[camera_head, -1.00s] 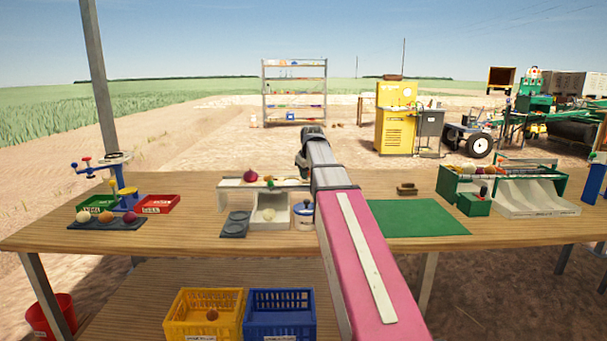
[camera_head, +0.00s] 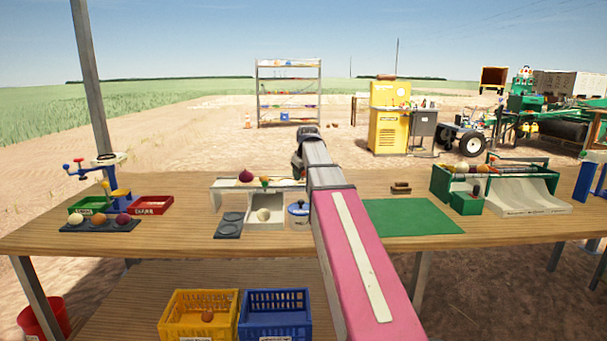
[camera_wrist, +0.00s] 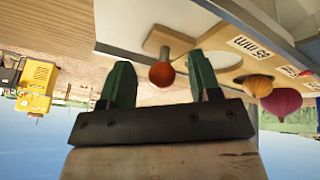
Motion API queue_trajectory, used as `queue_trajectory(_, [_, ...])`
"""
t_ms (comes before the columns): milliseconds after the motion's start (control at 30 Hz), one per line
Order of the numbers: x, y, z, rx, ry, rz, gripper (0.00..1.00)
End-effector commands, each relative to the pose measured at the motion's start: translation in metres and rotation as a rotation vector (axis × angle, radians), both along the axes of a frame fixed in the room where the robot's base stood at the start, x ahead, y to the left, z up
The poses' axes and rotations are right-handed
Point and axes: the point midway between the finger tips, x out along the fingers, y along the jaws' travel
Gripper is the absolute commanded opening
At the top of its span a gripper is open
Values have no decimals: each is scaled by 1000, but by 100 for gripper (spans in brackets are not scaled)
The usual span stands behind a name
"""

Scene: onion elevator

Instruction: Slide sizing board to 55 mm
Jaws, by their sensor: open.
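The wrist view looks upside down. In it my gripper (camera_wrist: 158,66) is open, with two green fingers apart. A red-orange ball knob (camera_wrist: 162,75) on a short stem appears between them, with gaps at both sides; its depth relative to the fingertips is unclear. A yellow onion (camera_wrist: 258,85) and a purple onion (camera_wrist: 282,103) show at the board. In the head view the white sizing stand (camera_head: 226,184) is left of my arm, which hides my gripper.
A green mat (camera_head: 410,216) lies right of my arm. Yellow (camera_head: 199,315) and blue crates (camera_head: 275,316) sit below.

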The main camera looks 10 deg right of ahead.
Motion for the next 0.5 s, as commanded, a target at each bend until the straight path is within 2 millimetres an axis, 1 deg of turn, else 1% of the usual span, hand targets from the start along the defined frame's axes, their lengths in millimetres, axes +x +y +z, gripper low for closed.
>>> queue_trajectory(167, [0, 0, 5, 0, 0, 0, 57])
queue_trajectory(500, [1, 0, 27, 0, -1, 0, 57])
